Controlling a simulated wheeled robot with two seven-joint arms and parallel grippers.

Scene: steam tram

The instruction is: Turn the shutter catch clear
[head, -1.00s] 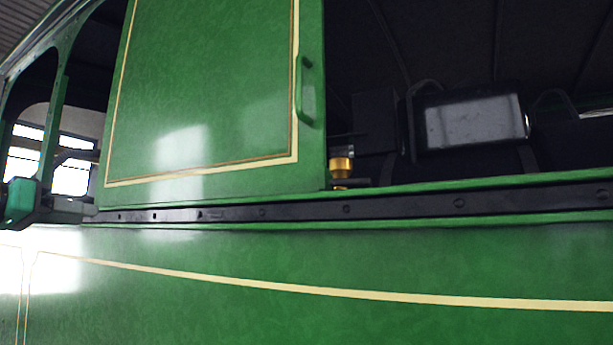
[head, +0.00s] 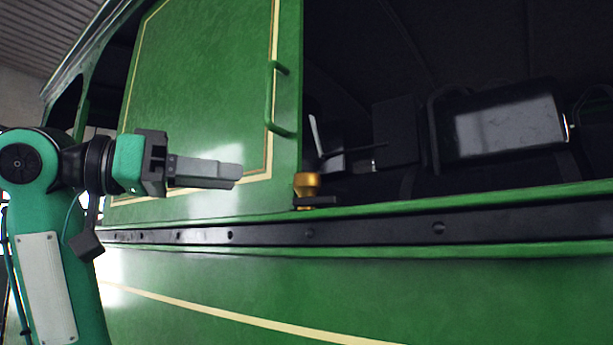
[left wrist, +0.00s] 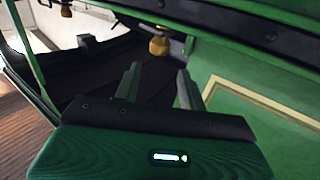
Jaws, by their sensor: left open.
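The catch, a brass knob (head: 308,185) with a dark flat lever (head: 318,201) under it, stands on the sill at the lower right corner of the green shutter (head: 200,100). The lever points right, along the sill. My left gripper (head: 238,174) is in front of the shutter, left of the catch and apart from it, with its fingers pointing right. In the left wrist view, my open left gripper (left wrist: 158,72) is empty, and the brass knob (left wrist: 159,42) lies beyond the gap between the fingertips. My right gripper is not in view.
A green upright handle (head: 272,100) sticks out from the shutter's right edge, above the catch. A dark riveted rail (head: 400,231) runs below the sill. The opening to the right shows a dark cab with a framed grey panel (head: 510,127).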

